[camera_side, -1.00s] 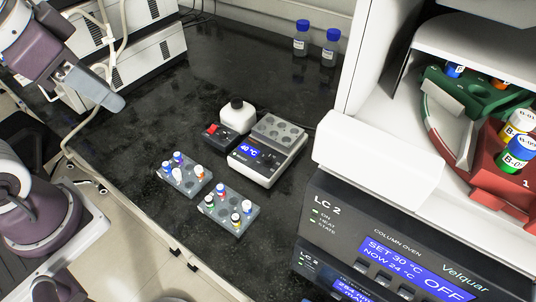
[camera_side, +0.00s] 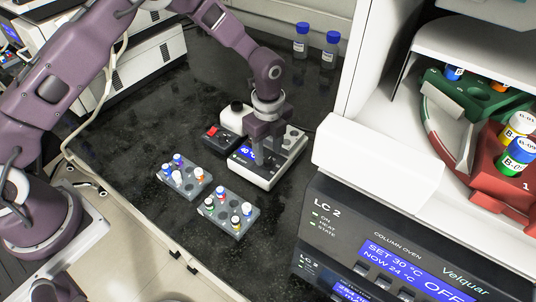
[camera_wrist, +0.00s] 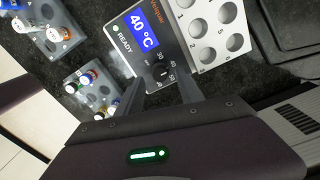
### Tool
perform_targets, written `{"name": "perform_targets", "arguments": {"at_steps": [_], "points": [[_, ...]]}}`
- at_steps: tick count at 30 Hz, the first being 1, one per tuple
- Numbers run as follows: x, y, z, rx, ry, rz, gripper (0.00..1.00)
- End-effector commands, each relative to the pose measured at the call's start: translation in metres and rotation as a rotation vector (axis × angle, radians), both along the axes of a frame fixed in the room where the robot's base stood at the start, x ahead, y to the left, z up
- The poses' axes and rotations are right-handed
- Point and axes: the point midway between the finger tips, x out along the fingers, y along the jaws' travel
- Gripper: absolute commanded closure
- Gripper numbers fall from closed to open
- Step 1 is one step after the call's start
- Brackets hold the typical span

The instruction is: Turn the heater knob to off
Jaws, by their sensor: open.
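The heater (camera_side: 285,172) is a white block device on the dark bench, with a well plate on top and a blue display (camera_wrist: 141,29) reading 40 °C. In the wrist view its knob (camera_wrist: 161,73) is a small dark dial ringed by numbers. A green light by the word READY is lit on the panel. My gripper (camera_side: 266,143) points down over the heater front in the side view, hiding part of the display and the knob. In the wrist view my gripper (camera_wrist: 161,92) is open, one finger on each side of the knob. I cannot tell whether the fingers touch the panel.
Two grey racks of capped vials, the left rack (camera_side: 195,190) and the front rack (camera_side: 223,226), stand close to the heater. A small device with a red switch (camera_side: 212,131) is just left of it. The column oven (camera_side: 345,215) stands at right. Two blue-capped bottles (camera_side: 331,50) stand behind.

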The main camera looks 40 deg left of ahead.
Motion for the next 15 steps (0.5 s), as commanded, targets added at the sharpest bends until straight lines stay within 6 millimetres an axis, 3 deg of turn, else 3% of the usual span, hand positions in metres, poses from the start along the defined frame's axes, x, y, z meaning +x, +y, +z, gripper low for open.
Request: {"name": "perform_targets", "arguments": {"at_steps": [4, 12, 15], "points": [[0.000, 0.000, -0.019, 0.000, 0.001, 0.002, 0.56], [0.000, 0.001, -0.022, 0.000, 0.000, 0.003, 0.56], [0.000, 0.001, -0.022, 0.000, 0.000, 0.003, 0.73]]}}
